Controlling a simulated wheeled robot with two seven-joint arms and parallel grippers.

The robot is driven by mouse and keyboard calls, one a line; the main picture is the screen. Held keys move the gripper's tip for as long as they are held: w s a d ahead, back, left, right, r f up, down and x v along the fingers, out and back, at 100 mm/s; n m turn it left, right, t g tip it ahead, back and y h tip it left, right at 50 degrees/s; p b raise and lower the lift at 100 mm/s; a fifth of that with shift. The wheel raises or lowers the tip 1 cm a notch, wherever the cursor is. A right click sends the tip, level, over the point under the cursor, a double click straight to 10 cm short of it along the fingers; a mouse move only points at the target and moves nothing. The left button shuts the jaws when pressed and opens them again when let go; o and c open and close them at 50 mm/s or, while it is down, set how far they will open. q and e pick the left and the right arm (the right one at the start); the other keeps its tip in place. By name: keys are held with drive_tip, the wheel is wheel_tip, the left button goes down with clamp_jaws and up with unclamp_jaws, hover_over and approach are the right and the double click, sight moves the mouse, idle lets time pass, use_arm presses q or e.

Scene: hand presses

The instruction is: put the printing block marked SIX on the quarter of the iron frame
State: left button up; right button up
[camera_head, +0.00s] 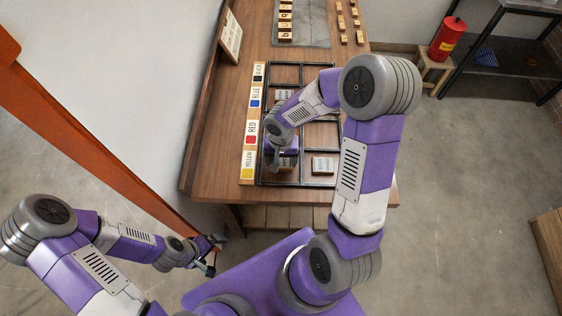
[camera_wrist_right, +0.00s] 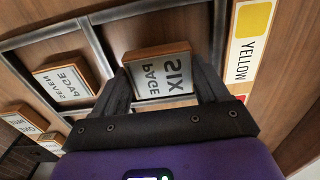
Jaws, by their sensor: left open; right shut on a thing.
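The SIX block (camera_wrist_right: 158,75), a wooden block with a white face reading PAGE SIX, is between the fingers of my right gripper (camera_wrist_right: 160,88) in the right wrist view. My right gripper (camera_head: 284,158) is shut on it over the near left quarter of the iron frame, beside the YELLOW label; the gripper mostly hides the block in the head view. I cannot tell whether the block touches the table. The iron frame (camera_head: 300,185) is dark, with bars dividing it into compartments. My left gripper (camera_head: 208,264) is open and empty, off the table at lower left.
The SEVEN block (camera_wrist_right: 66,80) lies in the neighbouring compartment; it also shows in the head view (camera_head: 322,166). A colour strip (camera_head: 251,130) runs along the frame's left side. Several blocks (camera_head: 286,15) lie at the table's far end. My right arm covers part of the frame.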

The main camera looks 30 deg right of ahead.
sight(281, 161)
drive_tip(key=shift+w+f, duration=0.1)
drive_tip(key=shift+f, duration=0.8)
drive_tip(key=shift+f+b, duration=0.2)
drive_tip(key=shift+b, duration=0.15)
drive_tip(key=o, duration=1.1)
drive_tip(key=shift+r, duration=0.15)
drive_tip(key=shift+r+p, duration=0.3)
drive_tip(key=shift+p, duration=0.1)
wheel_tip(281, 161, up, 12)
drive_tip(key=p, duration=0.3)
drive_tip(key=shift+f, duration=0.2)
